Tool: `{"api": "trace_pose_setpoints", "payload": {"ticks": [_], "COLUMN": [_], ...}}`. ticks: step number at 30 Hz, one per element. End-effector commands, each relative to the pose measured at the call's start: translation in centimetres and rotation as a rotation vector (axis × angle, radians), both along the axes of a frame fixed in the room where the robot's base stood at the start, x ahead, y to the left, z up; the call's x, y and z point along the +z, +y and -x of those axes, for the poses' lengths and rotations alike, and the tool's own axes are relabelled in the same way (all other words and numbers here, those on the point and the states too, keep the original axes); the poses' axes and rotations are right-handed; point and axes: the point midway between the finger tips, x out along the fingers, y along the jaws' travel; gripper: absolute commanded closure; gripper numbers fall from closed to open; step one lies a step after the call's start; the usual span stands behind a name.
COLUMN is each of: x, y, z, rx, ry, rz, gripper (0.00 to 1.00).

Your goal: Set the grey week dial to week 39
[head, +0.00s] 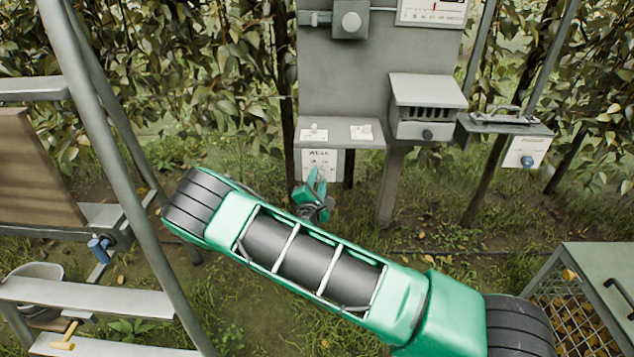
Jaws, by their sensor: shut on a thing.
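The white week panel (320,155), with dark lettering at its top, hangs under the front edge of a grey shelf, left of centre. My gripper (317,181) is at the lower part of this panel, shut on the grey week dial. The fingers and the green gripper body hide most of the dial. The number it points to is too small and too covered to read. My green arm crosses the foreground from the lower right.
The grey shelf (355,133) carries two white cards. Right of it stand a grey slotted box (427,105) with a dark knob and a white panel with a blue knob (527,161). A ladder (118,150) stands at left, a mesh crate (592,290) at lower right. Grass lies below.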

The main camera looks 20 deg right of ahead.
Motion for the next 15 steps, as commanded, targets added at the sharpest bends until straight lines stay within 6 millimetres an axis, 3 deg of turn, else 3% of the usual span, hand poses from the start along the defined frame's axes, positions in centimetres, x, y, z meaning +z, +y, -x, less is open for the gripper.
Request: {"api": "trace_pose_setpoints", "payload": {"ticks": [15], "x": [-0.22], "y": [-0.34], "z": [0.24], "rx": [-0.007], "ry": [-0.128], "rz": [-0.418], "gripper": [0.9]}}
